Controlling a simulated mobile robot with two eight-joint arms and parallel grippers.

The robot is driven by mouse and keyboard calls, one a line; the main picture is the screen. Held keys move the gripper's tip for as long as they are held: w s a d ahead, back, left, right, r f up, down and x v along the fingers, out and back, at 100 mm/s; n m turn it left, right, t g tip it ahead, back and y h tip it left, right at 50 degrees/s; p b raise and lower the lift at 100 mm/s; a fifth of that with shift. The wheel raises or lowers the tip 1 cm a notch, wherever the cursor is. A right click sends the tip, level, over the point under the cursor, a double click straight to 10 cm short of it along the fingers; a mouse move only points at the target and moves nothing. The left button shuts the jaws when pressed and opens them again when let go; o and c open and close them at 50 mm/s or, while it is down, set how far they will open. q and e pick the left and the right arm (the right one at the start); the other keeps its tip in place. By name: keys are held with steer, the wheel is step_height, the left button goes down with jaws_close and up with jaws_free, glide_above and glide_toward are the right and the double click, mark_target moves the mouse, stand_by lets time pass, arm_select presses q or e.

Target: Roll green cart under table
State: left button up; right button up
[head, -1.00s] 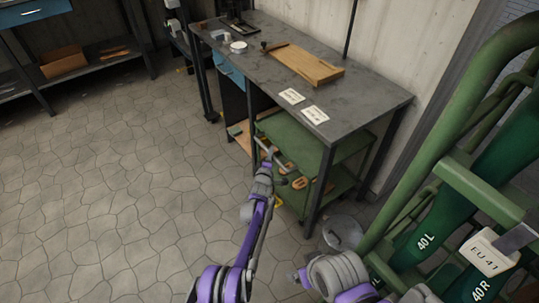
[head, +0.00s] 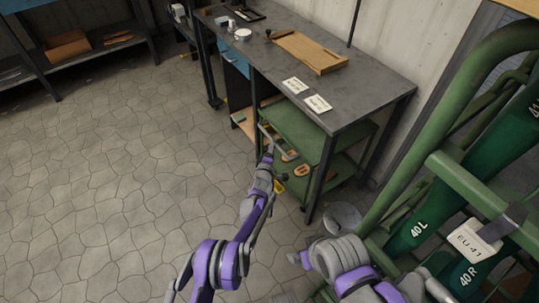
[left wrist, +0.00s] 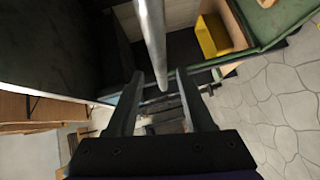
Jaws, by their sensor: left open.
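The green cart (head: 302,124) is mostly under the grey worktable (head: 365,98), with its handle end at the table's open left side. Orange-handled tools lie on it. My left gripper (head: 269,152) is at the cart's handle end. In the left wrist view its two fingers (left wrist: 160,92) are apart, and a grey bar (left wrist: 152,38), apparently the cart handle, runs down between them; contact cannot be told. A green tray edge (left wrist: 268,28) and a yellow box (left wrist: 213,36) show beyond. My right arm shows at lower right, but its gripper cannot be made out.
A green rack (head: 455,170) with labelled green pieces stands close at right. A round grey object (head: 342,217) is on the floor near the table's front leg. A wooden board (head: 310,52) and cards lie on the tabletop. The stone floor (head: 110,180) at left is clear.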

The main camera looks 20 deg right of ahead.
arm_select(q)
steer(key=f+p+v, duration=0.1)
steer(key=v, duration=0.5)
steer(key=shift+s+r+p, duration=0.3)
steer(key=shift+r, duration=0.2)
